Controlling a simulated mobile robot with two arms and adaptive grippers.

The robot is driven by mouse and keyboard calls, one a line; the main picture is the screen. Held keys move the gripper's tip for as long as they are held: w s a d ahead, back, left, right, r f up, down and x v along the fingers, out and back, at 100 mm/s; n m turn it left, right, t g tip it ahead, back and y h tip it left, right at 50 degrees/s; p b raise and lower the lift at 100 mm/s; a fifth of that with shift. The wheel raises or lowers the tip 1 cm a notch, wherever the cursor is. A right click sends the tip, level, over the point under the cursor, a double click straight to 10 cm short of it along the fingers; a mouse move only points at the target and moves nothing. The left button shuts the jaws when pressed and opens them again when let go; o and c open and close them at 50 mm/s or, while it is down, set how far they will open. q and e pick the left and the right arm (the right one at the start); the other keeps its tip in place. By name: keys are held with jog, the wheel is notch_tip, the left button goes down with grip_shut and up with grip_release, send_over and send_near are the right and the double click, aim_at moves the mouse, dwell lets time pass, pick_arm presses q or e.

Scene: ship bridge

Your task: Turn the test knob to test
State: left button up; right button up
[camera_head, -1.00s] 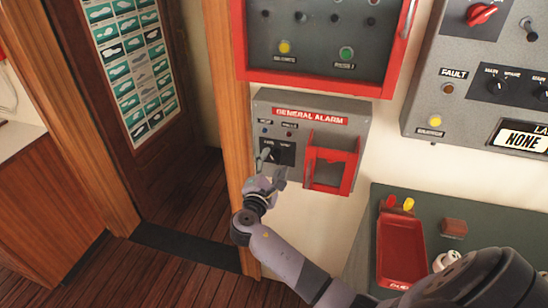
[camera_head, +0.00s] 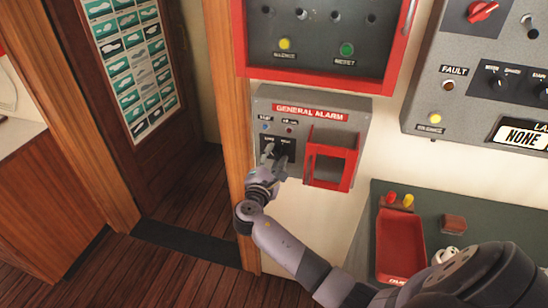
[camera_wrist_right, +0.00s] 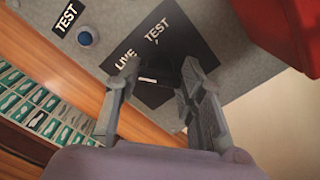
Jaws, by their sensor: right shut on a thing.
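The test knob (camera_wrist_right: 166,72) is a small dark knob on a black plate (camera_wrist_right: 178,32) marked LIVE and TEST, seen in the right wrist view. The plate sits on the grey General Alarm box (camera_head: 352,117) on the wall. My right gripper (camera_head: 276,156) is at the knob, and in the right wrist view its two fingers (camera_wrist_right: 161,70) stand on either side of it, shut on it. The fingers hide part of the knob, and its exact pointing direction is hard to tell. My left gripper is not in view.
A red guard frame (camera_head: 348,163) sticks out from the box just right of my gripper. A red-framed panel (camera_head: 310,82) is above. A red tray (camera_head: 402,240) lies on the counter at lower right. A wooden door post (camera_head: 228,120) stands close on the left.

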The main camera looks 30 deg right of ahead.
jog(key=c, duration=0.3)
jog(key=shift+f, duration=0.1)
jog(key=shift+f+m+b, duration=0.15)
jog(key=shift+m+b, duration=0.55)
jog(key=shift+b, duration=0.35)
jog(key=shift+m+b, duration=6.3)
jog(key=shift+b, duration=1.2)
